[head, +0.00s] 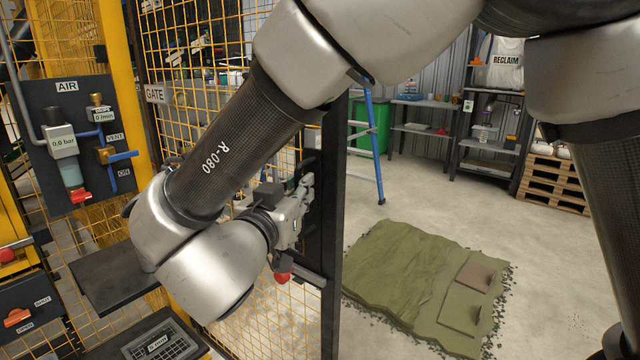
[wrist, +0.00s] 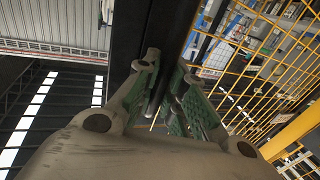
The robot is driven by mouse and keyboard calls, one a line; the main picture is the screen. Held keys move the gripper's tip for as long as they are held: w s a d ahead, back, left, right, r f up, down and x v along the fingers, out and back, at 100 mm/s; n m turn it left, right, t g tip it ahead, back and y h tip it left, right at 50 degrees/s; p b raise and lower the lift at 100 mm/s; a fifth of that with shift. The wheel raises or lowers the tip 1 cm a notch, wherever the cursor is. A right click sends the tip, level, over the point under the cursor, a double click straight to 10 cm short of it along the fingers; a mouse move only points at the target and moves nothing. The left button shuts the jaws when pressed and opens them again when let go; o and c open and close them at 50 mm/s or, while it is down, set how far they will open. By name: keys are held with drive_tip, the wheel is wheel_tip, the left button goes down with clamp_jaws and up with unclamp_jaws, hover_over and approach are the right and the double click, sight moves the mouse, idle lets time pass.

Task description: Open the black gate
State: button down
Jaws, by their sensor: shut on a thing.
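The black gate (head: 331,220) has a dark upright frame with yellow wire mesh and stands just left of the turf area in the head view. My gripper (head: 304,192) is at the gate's edge, shut on the black gate handle (head: 309,165), which is mostly hidden by the fingers. In the wrist view, the green-padded fingers of my gripper (wrist: 162,92) lie on both sides of a dark upright bar. A grey latch bar with a red knob (head: 283,276) sits below my gripper. I cannot tell how far the gate stands open.
An air panel (head: 66,145) with a gauge and valves hangs at left, by a yellow post (head: 122,80). A green turf stack (head: 410,270) lies on the floor right of the gate. A blue ladder (head: 373,140), shelves and a pallet (head: 550,180) stand behind.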

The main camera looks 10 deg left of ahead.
drive_tip(key=shift+s+a, duration=0.4)
drive_tip(key=shift+s, duration=0.25)
drive_tip(key=shift+s+a, duration=0.35)
drive_tip(key=shift+s, duration=0.25)
drive_tip(key=c, duration=1.5)
unclamp_jaws()
drive_tip(key=v, duration=1.2)
